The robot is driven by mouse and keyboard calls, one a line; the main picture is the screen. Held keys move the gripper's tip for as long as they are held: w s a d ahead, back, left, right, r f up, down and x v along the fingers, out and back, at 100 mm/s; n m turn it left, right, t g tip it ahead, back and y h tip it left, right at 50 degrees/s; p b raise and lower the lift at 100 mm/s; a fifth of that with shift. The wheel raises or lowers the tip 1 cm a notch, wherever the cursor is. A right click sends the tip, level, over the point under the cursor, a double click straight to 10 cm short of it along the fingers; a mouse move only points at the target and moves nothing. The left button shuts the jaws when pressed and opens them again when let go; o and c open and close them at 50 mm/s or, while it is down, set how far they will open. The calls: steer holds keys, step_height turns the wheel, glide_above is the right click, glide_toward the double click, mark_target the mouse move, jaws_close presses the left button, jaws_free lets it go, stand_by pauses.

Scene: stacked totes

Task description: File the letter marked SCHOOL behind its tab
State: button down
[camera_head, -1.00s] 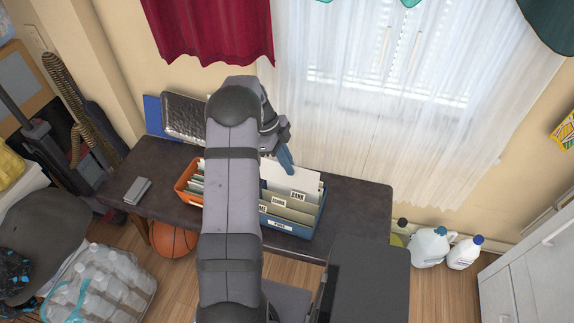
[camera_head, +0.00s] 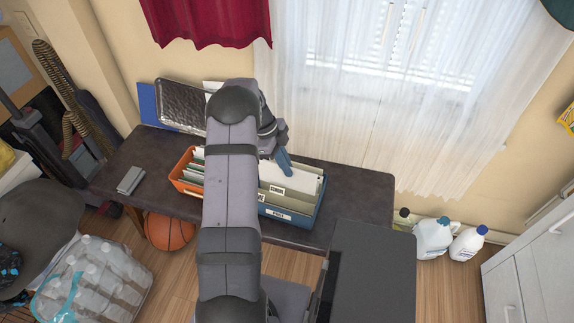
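A blue file tote (camera_head: 318,208) stands on the dark table, with upright beige-green dividers inside. One divider carries a white tab (camera_head: 277,189) whose small print looks like SCHOOL. A second tab, partly hidden by my arm, stands in front of it, and its word is cut off. My gripper (camera_head: 285,166), with blue fingers, points down at the back of this tote. A white sheet (camera_head: 304,178) shows just right of the fingers and slightly below them. I cannot tell whether the fingers hold it, or which sheet is the SCHOOL letter.
An orange tote (camera_head: 184,185) with papers sits left of the blue one, partly behind my arm. A grey metallic tray (camera_head: 181,106) and a blue panel (camera_head: 148,104) stand at the back. A small grey object (camera_head: 131,180) lies on the table (camera_head: 358,196). The table's right end is clear.

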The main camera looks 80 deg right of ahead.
steer(key=shift+f+b, duration=1.5)
steer(key=shift+f, duration=0.85)
steer(key=c, duration=1.9)
jaws_free()
steer(key=shift+v, duration=3.7)
